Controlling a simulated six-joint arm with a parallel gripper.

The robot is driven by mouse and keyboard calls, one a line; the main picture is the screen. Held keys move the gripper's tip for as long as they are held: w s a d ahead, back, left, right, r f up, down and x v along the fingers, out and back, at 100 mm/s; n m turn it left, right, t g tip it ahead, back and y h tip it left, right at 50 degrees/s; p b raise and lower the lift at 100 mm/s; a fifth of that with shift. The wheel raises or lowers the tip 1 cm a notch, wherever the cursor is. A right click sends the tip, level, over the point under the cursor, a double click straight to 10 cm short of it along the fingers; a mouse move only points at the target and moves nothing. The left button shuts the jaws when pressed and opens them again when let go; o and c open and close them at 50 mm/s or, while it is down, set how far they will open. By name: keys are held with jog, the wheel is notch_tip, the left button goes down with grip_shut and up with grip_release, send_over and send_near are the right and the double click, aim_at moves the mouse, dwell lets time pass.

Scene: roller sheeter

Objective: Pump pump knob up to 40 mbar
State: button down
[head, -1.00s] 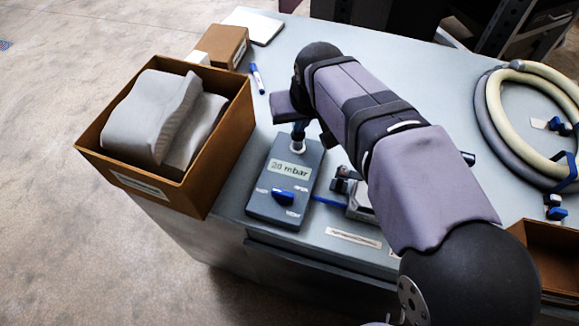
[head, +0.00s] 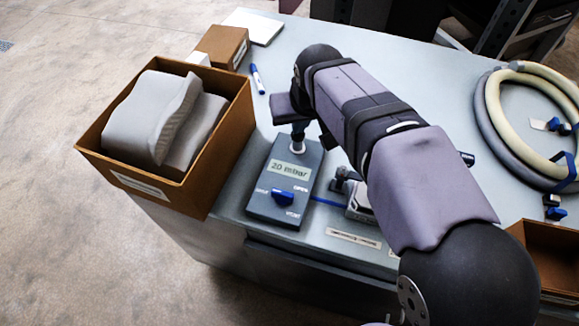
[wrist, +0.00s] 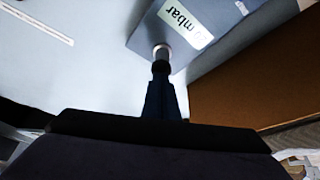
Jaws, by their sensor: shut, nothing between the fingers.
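The pump unit (head: 263,215) is a grey-blue box on the bench, and its display (head: 289,170) reads 20 mbar. A blue selector lever (head: 283,197) sits below the display among small labels, one reading OPEN. The pale pump knob (head: 297,147) stands at the far end of the unit. My gripper (head: 298,134) is shut, directly above the knob, with its tips at or very near the knob's top. In the wrist view, the closed fingers (wrist: 161,70) point at the knob (wrist: 162,50), beside part of the display (wrist: 186,20). I cannot tell whether they touch.
An open cardboard box (head: 195,190) with grey foam stands close left of the pump. A blue marker (head: 257,79) and a smaller box (head: 222,45) lie behind. Coiled hoses (head: 490,115) lie at the right. A small grey device (head: 358,203) sits right of the pump.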

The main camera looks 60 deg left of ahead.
jog(key=shift+r+p, duration=2.55)
jog(key=shift+r, duration=0.1)
jog(key=shift+r, duration=0.15)
jog(key=shift+h, duration=0.9)
jog(key=r+p, duration=0.1)
jog(key=p, duration=0.4)
jog(key=r+p, duration=0.2)
jog(key=p, duration=0.2)
jog(key=r+p, duration=0.1)
jog(key=p, duration=0.4)
jog(key=shift+w+a+r+p, duration=0.15)
jog(key=shift+a+r+p, duration=0.1)
jog(key=shift+p, duration=0.05)
